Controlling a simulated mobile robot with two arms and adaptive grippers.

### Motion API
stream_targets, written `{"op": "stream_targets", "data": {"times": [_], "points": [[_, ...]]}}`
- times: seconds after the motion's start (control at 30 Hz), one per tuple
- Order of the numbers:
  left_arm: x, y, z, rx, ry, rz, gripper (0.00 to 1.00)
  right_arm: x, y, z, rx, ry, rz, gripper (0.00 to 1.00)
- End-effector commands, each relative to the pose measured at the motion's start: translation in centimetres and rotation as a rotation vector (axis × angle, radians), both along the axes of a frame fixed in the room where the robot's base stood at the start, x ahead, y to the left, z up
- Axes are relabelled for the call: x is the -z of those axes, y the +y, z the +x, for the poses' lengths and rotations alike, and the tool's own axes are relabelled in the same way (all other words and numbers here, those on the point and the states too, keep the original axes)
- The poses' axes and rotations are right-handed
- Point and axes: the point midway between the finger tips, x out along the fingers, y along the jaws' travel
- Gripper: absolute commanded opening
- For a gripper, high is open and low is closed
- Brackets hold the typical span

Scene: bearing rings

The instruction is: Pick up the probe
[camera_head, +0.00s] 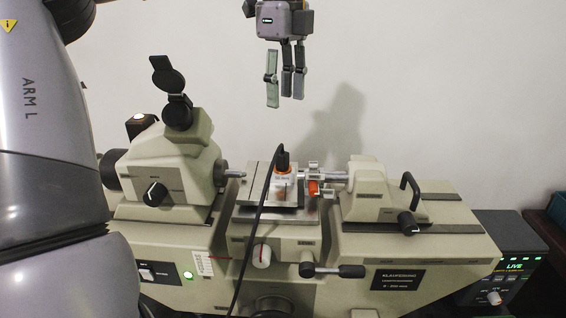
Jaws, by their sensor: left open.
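What looks like the probe (283,161) stands upright on the small metal stage (262,213) in the middle of the measuring machine. It has a black top with a cable, an orange band and a pale lower body. My left gripper (286,98) hangs in front of the wall, above the probe in the picture, with its fingers pointing down. It is open and empty, clear of the probe. My right gripper is not in view.
The machine has a left head (168,165) with an eyepiece and a right tailstock (367,185) with a handle. A black cable (254,222) runs down the front from the probe. A display box (508,262) stands at the lower right.

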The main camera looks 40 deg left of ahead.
Motion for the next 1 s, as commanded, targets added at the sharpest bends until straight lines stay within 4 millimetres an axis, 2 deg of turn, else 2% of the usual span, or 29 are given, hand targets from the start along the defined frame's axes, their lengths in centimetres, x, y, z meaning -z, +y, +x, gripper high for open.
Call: {"op": "stream_targets", "data": {"times": [0.13, 0.3, 0.57, 0.77, 0.9, 1.0], "points": [[3.1, 0.0, -0.1, 0.003, 0.003, -0.006, 0.42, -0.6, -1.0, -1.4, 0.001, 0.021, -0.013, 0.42], [6.2, 0.0, -0.1, 0.001, 0.002, -0.003, 0.42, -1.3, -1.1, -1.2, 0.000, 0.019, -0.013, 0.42], [8.2, 0.0, -0.1, 0.000, 0.002, -0.002, 0.42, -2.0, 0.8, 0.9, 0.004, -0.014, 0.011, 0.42], [10.7, -0.2, -0.4, 0.002, 0.004, -0.006, 0.42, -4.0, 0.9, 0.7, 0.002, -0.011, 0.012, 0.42], [12.6, -0.1, -0.3, -0.001, 0.001, -0.002, 0.42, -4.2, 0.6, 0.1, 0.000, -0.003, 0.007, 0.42], [13.0, -0.1, -0.3, -0.002, -0.002, -0.001, 0.42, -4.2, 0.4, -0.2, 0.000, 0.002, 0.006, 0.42]]}}
